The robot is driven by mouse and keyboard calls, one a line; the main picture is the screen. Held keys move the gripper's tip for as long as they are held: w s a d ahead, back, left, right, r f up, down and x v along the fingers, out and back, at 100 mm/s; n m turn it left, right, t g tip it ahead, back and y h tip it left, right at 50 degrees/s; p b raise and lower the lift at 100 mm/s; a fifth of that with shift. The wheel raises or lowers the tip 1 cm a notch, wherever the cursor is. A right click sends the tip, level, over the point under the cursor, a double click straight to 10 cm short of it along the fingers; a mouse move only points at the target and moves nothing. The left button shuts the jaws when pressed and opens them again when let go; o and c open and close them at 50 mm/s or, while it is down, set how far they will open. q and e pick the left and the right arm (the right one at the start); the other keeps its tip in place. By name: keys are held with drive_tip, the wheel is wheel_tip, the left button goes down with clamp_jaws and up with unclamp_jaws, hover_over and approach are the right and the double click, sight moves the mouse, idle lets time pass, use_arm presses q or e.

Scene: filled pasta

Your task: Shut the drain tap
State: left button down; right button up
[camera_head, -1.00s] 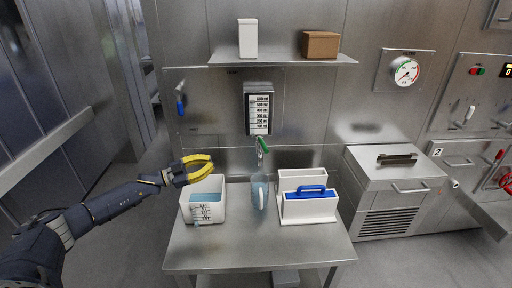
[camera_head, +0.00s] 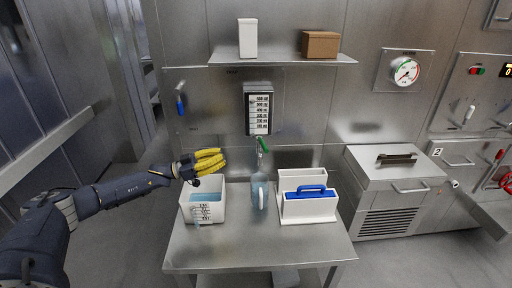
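A small tap with a green lever (camera_head: 263,146) sticks out of the steel wall below the level gauge. Its lever is tilted, and its spout is above a clear jug (camera_head: 258,193) on the table. My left gripper (camera_head: 222,160), with yellow fingers, is to the left of the tap and apart from it, over the back of a white tub. Its fingers look close together, but their gap cannot be made out. Nothing shows held in it. My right gripper is out of view.
The white tub (camera_head: 187,211) holds bluish liquid. A white holder (camera_head: 310,211) with a blue handle stands right of the jug on the steel table (camera_head: 260,252). A blue-handled valve (camera_head: 180,106) is on the wall at left. A shelf (camera_head: 282,60) is above.

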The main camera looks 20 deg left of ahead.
sight(264, 146)
use_arm(q)
drive_tip(key=shift+d, duration=0.1)
drive_tip(key=x, duration=1.4)
